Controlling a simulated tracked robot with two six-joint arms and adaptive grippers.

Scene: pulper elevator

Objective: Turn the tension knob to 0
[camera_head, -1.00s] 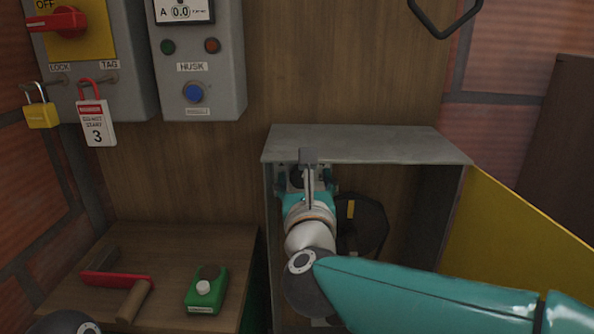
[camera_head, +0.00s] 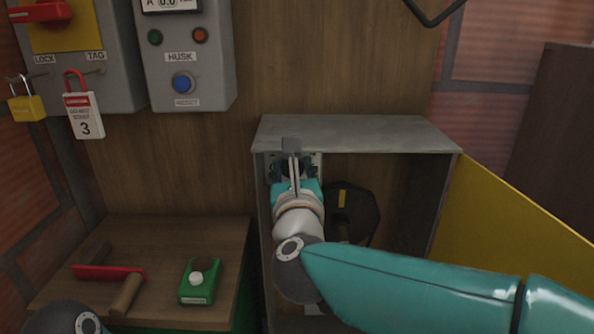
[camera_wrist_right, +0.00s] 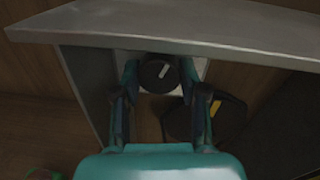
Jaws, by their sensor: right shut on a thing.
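A round black knob (camera_wrist_right: 157,75) with a white pointer line sits on a pale plate under the box's top edge in the right wrist view. The pointer slants up and to the right. My right gripper (camera_wrist_right: 160,82) has one finger on each side of the knob and is shut on it. In the head view my right gripper (camera_head: 293,172) reaches into the open box and hides the knob, so no scale or number can be read. My left gripper is outside both views.
The grey metal box (camera_head: 355,133) has an open yellow door (camera_head: 515,235) at the right. A dark wheel with a yellow mark (camera_head: 342,199) sits inside. A green device (camera_head: 199,281) and a red-and-wood tool (camera_head: 110,273) lie on the left shelf.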

